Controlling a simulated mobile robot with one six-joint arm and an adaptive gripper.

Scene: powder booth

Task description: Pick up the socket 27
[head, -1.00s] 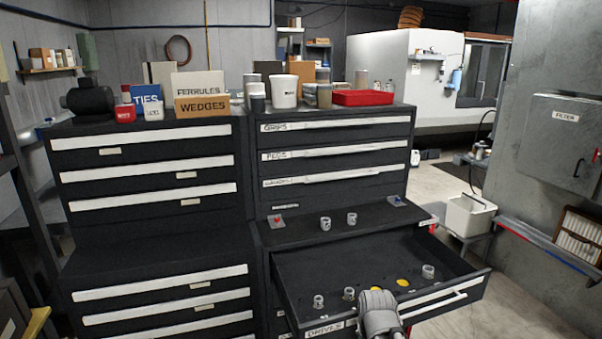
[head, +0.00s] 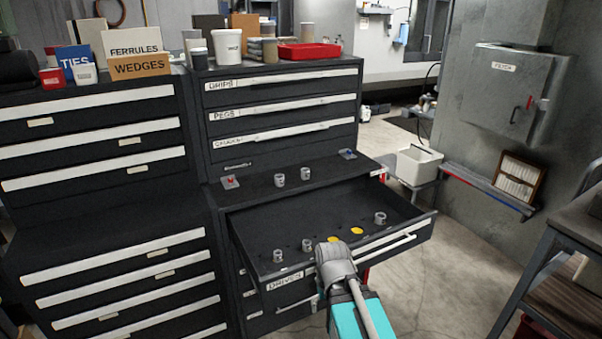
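Several small grey sockets show in the head view, and their size marks are too small to read, so I cannot tell which is 27. Two stand on the ledge above the open drawer: a left one (head: 279,180) and a right one (head: 305,174). In the open drawer (head: 262,232) stand a front-left socket (head: 278,256), a middle socket (head: 307,245) and a right socket (head: 380,218). My gripper (head: 334,257) is a grey shape at the drawer's front edge, seen from behind. It is just right of the middle socket; its fingertips are hidden.
The drawer's front carries a DRIVES label (head: 284,281). A workbench (head: 573,235) stands at right; floor between is clear.

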